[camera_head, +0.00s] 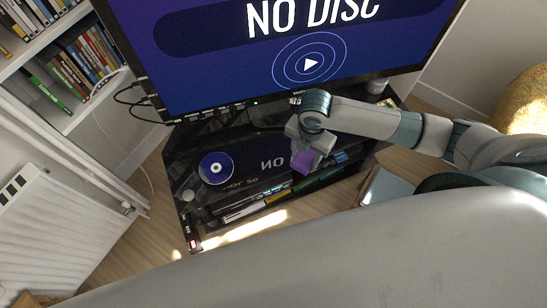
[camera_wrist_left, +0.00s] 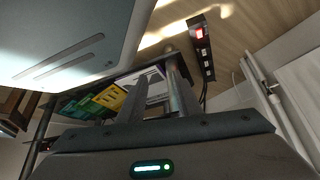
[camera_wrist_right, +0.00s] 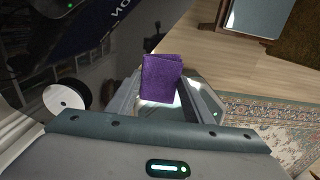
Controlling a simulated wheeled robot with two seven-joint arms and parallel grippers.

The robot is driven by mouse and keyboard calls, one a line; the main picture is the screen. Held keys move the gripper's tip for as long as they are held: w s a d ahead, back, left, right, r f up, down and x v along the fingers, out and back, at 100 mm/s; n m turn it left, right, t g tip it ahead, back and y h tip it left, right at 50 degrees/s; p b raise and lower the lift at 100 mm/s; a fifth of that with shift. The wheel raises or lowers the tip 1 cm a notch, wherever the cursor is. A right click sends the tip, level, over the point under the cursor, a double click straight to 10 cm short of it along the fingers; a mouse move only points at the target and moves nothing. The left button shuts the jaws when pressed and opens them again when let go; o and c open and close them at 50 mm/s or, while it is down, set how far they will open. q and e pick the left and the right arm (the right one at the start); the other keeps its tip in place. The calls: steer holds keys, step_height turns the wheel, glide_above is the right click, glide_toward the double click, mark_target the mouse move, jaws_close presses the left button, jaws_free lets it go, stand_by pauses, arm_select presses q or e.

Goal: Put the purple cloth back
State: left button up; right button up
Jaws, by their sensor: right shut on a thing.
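The purple cloth (camera_head: 304,161) is a small folded piece held at the tips of my right gripper (camera_head: 309,150), above the front right part of the black TV stand (camera_head: 180,160). In the right wrist view the cloth (camera_wrist_right: 161,78) stands out flat between the fingers, and my right gripper is shut on it. My left gripper (camera_wrist_left: 157,97) shows only in its own wrist view. Its two fingers are apart with nothing seen held between them, and the stand's lower shelf with cases lies beyond.
A blue disc (camera_head: 216,168) lies on the stand's left part. A large TV (camera_head: 290,40) reading "NO DISC" rises behind. Cases (camera_head: 255,206) fill the lower shelf. A power strip (camera_wrist_left: 201,45) lies on the floor. A bookshelf (camera_head: 75,110) and radiator (camera_head: 60,235) stand at left.

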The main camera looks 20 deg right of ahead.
mark_target(272, 159)
steer(key=shift+a, duration=0.1)
